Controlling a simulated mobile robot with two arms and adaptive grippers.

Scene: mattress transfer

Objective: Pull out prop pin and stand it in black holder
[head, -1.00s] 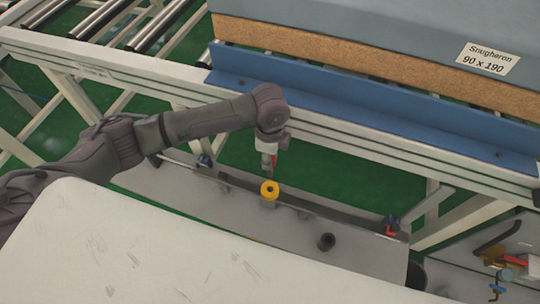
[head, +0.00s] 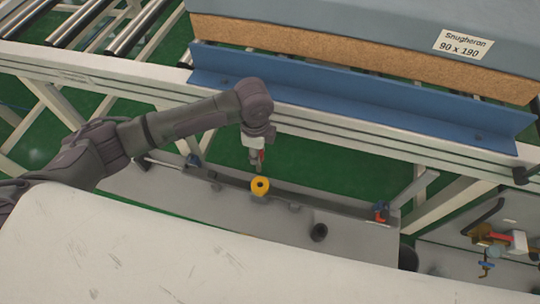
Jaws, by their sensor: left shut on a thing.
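My left gripper (head: 258,165) points down just above a yellow collar (head: 260,186) with a dark centre, on the grey plate below the conveyor frame. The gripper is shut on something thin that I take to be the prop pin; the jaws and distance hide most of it. A small red piece shows beside the jaws. I cannot tell whether the pin's lower end is clear of the collar. The black holder (head: 319,232) is a short dark cup on the plate, right of the collar and nearer me, with nothing standing in it. My right gripper is not in view.
A pale scuffed surface (head: 150,250) fills the lower foreground. The blue rail (head: 360,95) and labelled mattress (head: 330,25) lie beyond the gripper. A red-handled fixture (head: 515,241) is farther right.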

